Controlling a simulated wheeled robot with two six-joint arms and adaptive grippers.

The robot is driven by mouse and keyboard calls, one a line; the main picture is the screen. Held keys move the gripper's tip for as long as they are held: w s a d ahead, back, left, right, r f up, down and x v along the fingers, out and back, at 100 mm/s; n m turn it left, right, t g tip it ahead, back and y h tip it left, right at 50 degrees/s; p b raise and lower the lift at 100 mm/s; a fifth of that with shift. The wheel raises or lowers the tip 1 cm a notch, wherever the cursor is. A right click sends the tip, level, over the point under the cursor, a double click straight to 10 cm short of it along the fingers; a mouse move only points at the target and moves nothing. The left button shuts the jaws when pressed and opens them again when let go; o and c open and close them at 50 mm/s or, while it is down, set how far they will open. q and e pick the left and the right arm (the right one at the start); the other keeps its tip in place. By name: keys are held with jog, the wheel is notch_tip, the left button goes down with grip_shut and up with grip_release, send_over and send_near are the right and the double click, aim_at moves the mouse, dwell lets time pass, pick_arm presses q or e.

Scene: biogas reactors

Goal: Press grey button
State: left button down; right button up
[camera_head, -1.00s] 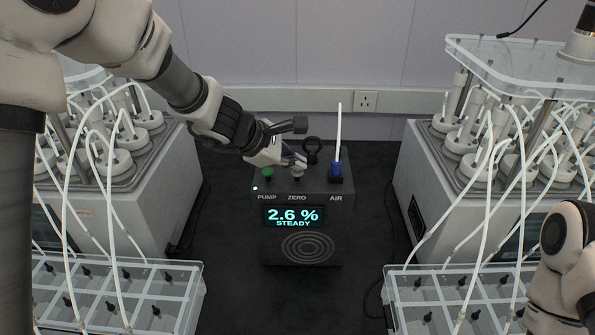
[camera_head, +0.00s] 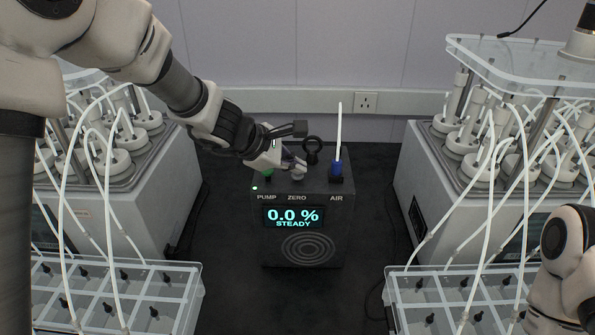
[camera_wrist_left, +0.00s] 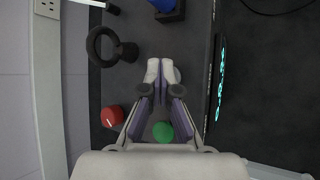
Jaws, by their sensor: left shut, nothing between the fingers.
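The dark analyser box (camera_head: 330,230) stands on the black bench. Its display (camera_head: 293,217) reads "0.0 % STEADY". The grey button (camera_head: 297,179) is on its top above the ZERO label; it also shows partly in the left wrist view (camera_wrist_left: 177,75), half hidden by my fingertips. My left gripper (camera_head: 297,165) is shut and empty, its tips over the grey button. They look in contact, but the exact touch is hidden. The left wrist view shows the same closed fingers (camera_wrist_left: 160,74). My right gripper is out of view.
A green button (camera_wrist_left: 163,132) above PUMP and a red button (camera_wrist_left: 112,116) are close to my fingers. A black ring (camera_head: 313,147) and a blue fitting (camera_head: 337,169) with an upright white tube stand on the box. Reactor units with tubes flank both sides.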

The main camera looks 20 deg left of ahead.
aim_at(295, 175)
pick_arm(q)
jog(key=shift+f, duration=0.25)
jog(key=shift+r, duration=0.1)
dwell(0.3)
jog(key=shift+r+p, duration=0.95)
jog(key=shift+r, duration=0.3)
notch_tip(295, 175, up, 5)
jog(key=p, duration=0.4)
jog(key=shift+f, duration=0.1)
